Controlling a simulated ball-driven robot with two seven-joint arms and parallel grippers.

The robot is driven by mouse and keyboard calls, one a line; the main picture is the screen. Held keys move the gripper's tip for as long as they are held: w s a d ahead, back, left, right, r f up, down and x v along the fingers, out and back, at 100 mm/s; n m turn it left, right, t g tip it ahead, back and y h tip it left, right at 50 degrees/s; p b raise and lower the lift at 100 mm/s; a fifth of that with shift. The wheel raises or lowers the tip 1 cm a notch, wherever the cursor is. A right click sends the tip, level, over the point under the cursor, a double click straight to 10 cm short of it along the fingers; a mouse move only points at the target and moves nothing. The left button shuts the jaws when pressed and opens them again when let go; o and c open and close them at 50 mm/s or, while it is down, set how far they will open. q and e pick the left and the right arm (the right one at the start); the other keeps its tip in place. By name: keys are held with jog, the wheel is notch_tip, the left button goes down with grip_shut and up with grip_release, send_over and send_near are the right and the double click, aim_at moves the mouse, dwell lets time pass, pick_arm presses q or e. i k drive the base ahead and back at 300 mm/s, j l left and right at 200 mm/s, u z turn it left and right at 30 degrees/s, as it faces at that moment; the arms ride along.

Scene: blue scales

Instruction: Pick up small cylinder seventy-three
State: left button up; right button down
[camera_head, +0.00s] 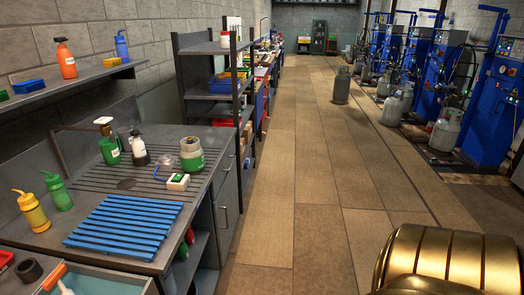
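No number seventy-three can be read on any cylinder, so I cannot tell which one it is. A grey gas cylinder (341,87) stands upright and alone on the aisle floor ahead. More grey cylinders stand at the right by the blue scales: one large and near (444,131), one farther back (392,109). Several smaller-looking ones are behind these, partly hidden. Neither of my grippers is in view.
The grey workbench (120,182) at left holds a blue slatted mat (125,221), bottles and a small white-and-green box (178,182). Shelving (209,47) stands behind it. Blue scales (489,109) line the right side. The tiled aisle (309,180) between is mostly clear.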

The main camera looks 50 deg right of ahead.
aim_at(192, 155)
jog(key=z, duration=1.1)
jog(key=u, duration=1.65)
jog(key=z, duration=1.65)
jog(key=i+u, duration=0.1)
jog(key=u, duration=0.3)
jog(key=i+l+u, duration=0.1)
jog(key=u, duration=0.25)
jog(key=i+l+u, duration=0.3)
jog(key=l, duration=0.3)
jog(key=i+l+u, duration=0.25)
jog(key=i+l, duration=0.15)
jog(key=l, duration=0.3)
jog(key=i+l+u, duration=0.15)
jog(key=l, duration=0.2)
